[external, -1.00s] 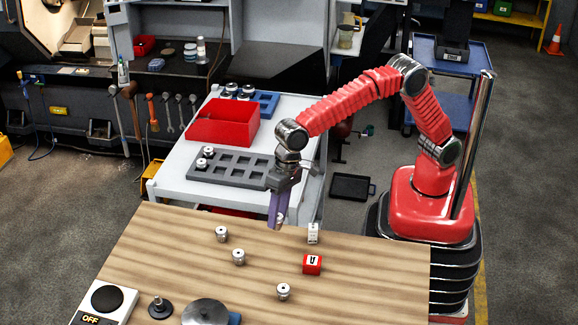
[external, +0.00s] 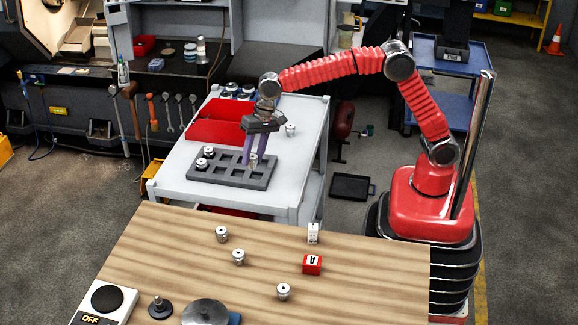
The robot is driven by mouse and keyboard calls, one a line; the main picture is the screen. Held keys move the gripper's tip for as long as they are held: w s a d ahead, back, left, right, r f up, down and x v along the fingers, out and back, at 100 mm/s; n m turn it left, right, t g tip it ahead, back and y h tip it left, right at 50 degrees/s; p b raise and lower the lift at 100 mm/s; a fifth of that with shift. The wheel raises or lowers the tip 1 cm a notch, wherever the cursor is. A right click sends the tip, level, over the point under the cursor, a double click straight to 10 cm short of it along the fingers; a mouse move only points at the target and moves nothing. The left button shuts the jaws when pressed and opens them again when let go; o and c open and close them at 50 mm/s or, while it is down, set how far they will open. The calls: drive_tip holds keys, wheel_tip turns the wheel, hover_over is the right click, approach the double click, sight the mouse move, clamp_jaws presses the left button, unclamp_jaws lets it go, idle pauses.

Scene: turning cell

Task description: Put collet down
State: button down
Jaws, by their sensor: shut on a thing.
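My gripper (external: 254,160) is shut on a small silver collet (external: 253,159), held between its purple fingertips. The fingers point down over the right half of the grey tray (external: 222,183) with square pockets. I cannot tell whether the held collet touches the tray or hangs just above a pocket. Two dark-topped collets (external: 208,152) sit in the tray's left end. Another collet (external: 290,130) stands on the white cart to the right of my gripper. Several collets (external: 238,257) stand on the wooden table.
A red bin (external: 215,132) stands behind the grey tray, with a blue tray of collets (external: 232,90) further back.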

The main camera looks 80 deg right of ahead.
drive_tip(key=w+d+m, duration=0.1)
drive_tip(key=w+d, duration=0.1)
drive_tip(key=d, duration=1.3)
drive_tip(key=r+n+g, duration=0.1)
drive_tip(key=n, duration=0.3)
hover_over(273, 149)
drive_tip(key=shift+s+d, duration=0.3)
drive_tip(key=shift+f, duration=0.1)
drive_tip(key=shift+h, duration=0.3)
drive_tip(key=shift+f, duration=3)
drive_tip(key=shift+f, duration=0.1)
drive_tip(key=shift+f, duration=1.8)
drive_tip(key=c, duration=1.3)
unclamp_jaws()
drive_tip(key=shift+f, duration=0.1)
